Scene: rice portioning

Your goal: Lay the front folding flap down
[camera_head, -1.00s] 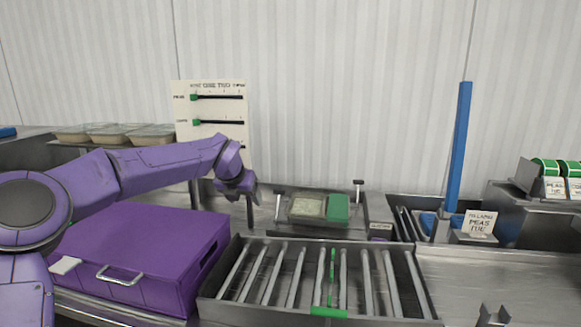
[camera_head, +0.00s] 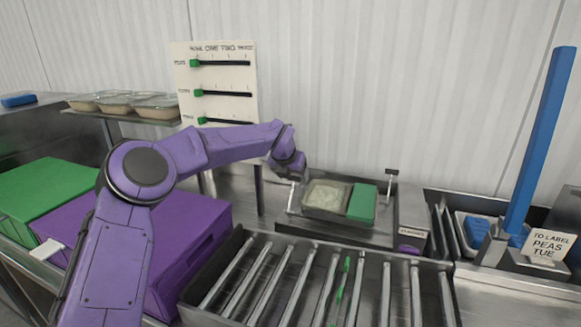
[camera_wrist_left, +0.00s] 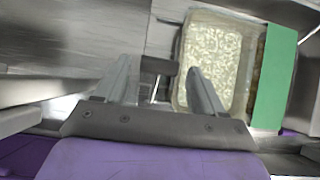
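A metal fixture (camera_head: 376,233) at the middle holds a clear tray of pale rice-like food (camera_head: 326,197) beside a green panel (camera_head: 362,203). Thin uprights stand at its sides, one with a dark knob (camera_head: 391,172). I cannot tell for sure which part is the front folding flap. My left gripper (camera_head: 297,178) is at the fixture's left end, its fingers mostly hidden in the head view. In the left wrist view its two fingers are apart, with a small dark metal piece (camera_wrist_left: 157,68) showing between them; contact is unclear. The food tray (camera_wrist_left: 217,60) is just right of them. My right gripper is out of view.
A roller rack (camera_head: 315,285) lies in front of the fixture. A purple box (camera_head: 205,225) and a green box (camera_head: 45,190) stand left. A slider board (camera_head: 215,80) is behind; a blue post (camera_head: 540,140) and label sign (camera_head: 551,246) are right.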

